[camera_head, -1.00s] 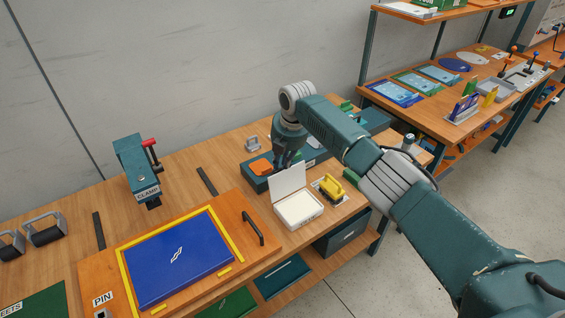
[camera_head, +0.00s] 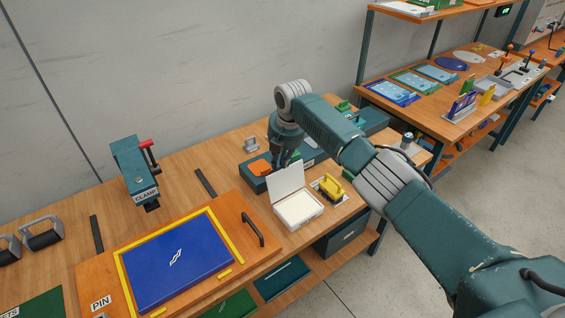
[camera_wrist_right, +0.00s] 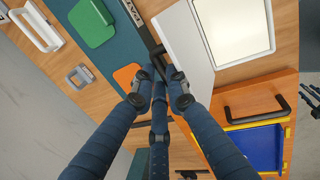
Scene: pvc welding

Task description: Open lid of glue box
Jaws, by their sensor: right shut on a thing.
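The glue box is a small white box (camera_head: 299,211) on the wooden bench, right of the blue panel. Its lid (camera_head: 286,180) stands raised at the back, roughly upright, and the pale inside shows. In the right wrist view the box (camera_wrist_right: 236,28) is at the upper right, with the lid (camera_wrist_right: 184,42) to its left. My right gripper (camera_wrist_right: 162,76) is shut at the lid's outer edge, its fingertips close together on it. In the head view this gripper (camera_head: 284,162) is just behind the lid and partly hidden by it. My left gripper is not in view.
A yellow-handled tool (camera_head: 331,187) stands close right of the box. A teal tray (camera_head: 254,178) with an orange piece lies behind it. The blue panel (camera_head: 177,258) in a yellow frame and its black handle (camera_head: 253,229) are on the left. A clamp (camera_head: 134,168) stands farther left.

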